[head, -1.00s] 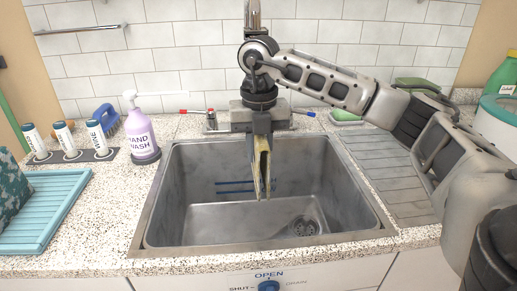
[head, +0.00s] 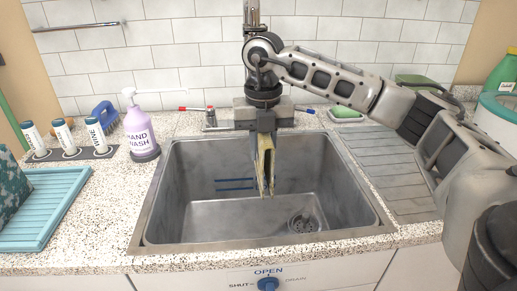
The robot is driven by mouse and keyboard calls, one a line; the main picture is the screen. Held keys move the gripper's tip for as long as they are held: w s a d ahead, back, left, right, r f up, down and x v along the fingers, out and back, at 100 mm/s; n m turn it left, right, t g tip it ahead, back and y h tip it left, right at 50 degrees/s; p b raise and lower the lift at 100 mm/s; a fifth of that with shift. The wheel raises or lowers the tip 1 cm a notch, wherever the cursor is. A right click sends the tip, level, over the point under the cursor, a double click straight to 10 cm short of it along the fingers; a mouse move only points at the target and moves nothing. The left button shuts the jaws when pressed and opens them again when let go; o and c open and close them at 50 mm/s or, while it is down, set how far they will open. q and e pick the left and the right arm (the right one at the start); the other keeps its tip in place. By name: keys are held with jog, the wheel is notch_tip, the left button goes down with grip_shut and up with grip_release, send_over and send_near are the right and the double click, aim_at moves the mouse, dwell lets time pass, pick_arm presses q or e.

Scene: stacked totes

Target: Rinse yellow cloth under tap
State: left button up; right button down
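My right gripper (head: 265,188) comes in from the right and hangs over the back half of the sink, fingers pointing down. It appears shut on the yellow cloth (head: 265,160), a thin, pale yellow strip seen edge-on between the fingers. The cloth hangs above the sink floor. Behind my wrist stands the tap; only its chrome upright (head: 251,14) shows at the top, and its outlet is hidden. A red-tipped handle (head: 190,109) and a blue-tipped handle (head: 305,110) stick out either side. No water stream is visible. My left gripper is out of view.
The steel sink (head: 170,190) is empty, with a round drain (head: 303,223) at front right. A hand wash bottle (head: 139,130) and a blue brush (head: 104,115) stand left. A green sponge (head: 346,114) lies behind the ribbed drainboard (head: 385,170). A drain knob (head: 268,284) is below.

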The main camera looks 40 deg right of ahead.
aim_at(263, 152)
jog(key=shift+w+a, duration=0.25)
jog(key=shift+w, duration=0.15)
jog(key=shift+s, duration=0.1)
jog(key=shift+s+d, duration=0.3)
jog(key=shift+s, duration=0.15)
jog(key=shift+w+a, duration=0.1)
jog(key=shift+w, duration=0.05)
jog(key=shift+w+a+p, duration=0.2)
jog(key=shift+w+p, duration=0.15)
jog(key=shift+w, duration=0.05)
jog(key=shift+a, duration=0.1)
jog(key=s+a, duration=0.4)
jog(key=a, duration=0.2)
jog(key=shift+a, duration=0.35)
dwell(0.4)
